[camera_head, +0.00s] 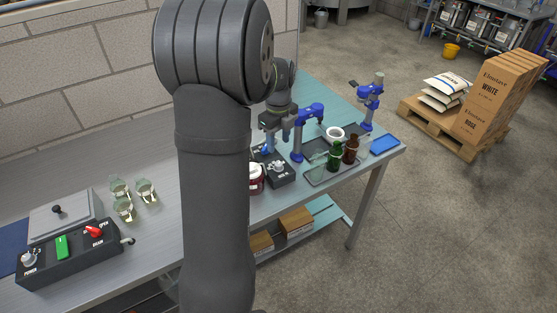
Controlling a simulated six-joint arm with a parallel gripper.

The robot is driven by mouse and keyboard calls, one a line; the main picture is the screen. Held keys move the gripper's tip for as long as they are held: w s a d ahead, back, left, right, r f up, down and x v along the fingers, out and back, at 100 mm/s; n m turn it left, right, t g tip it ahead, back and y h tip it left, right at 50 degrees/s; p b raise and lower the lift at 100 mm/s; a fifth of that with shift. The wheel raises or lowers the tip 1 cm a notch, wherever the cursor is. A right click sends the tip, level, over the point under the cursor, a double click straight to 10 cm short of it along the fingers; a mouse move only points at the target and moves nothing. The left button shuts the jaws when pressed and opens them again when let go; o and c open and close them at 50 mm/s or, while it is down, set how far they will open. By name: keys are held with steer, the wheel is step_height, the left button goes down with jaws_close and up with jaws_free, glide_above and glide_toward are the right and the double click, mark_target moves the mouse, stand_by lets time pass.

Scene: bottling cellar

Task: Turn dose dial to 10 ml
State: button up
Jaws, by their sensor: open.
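The dose dial (281,166) is a small grey knob on top of a black box with white markings on the bench. The markings are too small to read, so I cannot tell the dial's setting. My gripper (274,142) is above and slightly left of the dial, pointing down. It is open, and I see nothing held in it. My own arm crosses the middle of the view and hides part of the bench left of the box.
A red-and-white jar (256,179) stands left of the box. A blue bench stand (299,140) rises close on its right. A dark tray (322,181) holds a green bottle (334,156) and a brown bottle (350,150). A control box (70,257) is at the left.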

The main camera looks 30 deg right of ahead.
mark_target(278, 164)
step_height(278, 164, down, 9)
steer(key=shift+r, duration=0.2)
steer(key=c, duration=1)
